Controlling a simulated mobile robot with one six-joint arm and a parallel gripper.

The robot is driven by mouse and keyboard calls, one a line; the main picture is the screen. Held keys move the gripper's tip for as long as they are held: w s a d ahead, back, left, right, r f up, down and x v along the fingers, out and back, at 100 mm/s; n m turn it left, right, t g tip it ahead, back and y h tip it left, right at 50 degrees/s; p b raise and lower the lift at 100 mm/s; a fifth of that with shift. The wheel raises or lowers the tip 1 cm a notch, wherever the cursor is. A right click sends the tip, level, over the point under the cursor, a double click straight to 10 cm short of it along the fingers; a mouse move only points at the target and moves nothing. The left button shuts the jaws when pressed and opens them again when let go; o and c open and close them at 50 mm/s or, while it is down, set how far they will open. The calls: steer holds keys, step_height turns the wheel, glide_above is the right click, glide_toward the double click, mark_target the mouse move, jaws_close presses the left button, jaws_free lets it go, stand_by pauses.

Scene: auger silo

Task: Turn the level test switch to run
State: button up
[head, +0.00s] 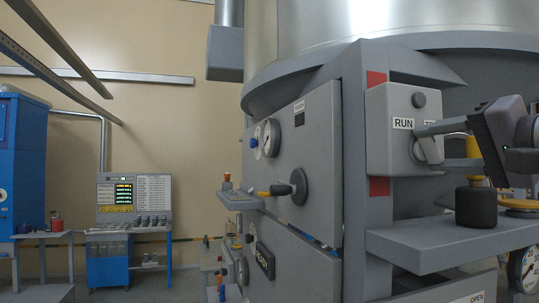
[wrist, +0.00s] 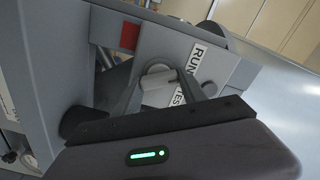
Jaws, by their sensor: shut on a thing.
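The level test switch is a pale grey knob (head: 428,150) on the front of a grey box (head: 388,105). A white RUN label (head: 403,123) sits at its upper left, and a second label, mostly hidden by my finger, is to the right. My gripper (head: 424,134) reaches in from the right and is shut on the knob. In the wrist view the knob (wrist: 157,85) lies between the two fingers of my gripper (wrist: 162,92). The knob's bar appears to point roughly between the RUN label (wrist: 198,56) and the TEST label (wrist: 184,97), partly covered; its exact setting is unclear.
A grey shelf (head: 445,240) with a dark-based yellow fitting (head: 476,205) juts out below my gripper. A control console (head: 134,200) is farther back.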

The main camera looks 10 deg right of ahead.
stand_by(0.3)
steer(key=o, duration=1.4)
steer(key=shift+c, duration=0.2)
steer(key=shift+s, duration=0.15)
steer(key=s+d+b, duration=0.1)
steer(key=s, duration=1.6)
steer(key=shift+d+b, duration=0.2)
steer(key=shift+b, duration=0.1)
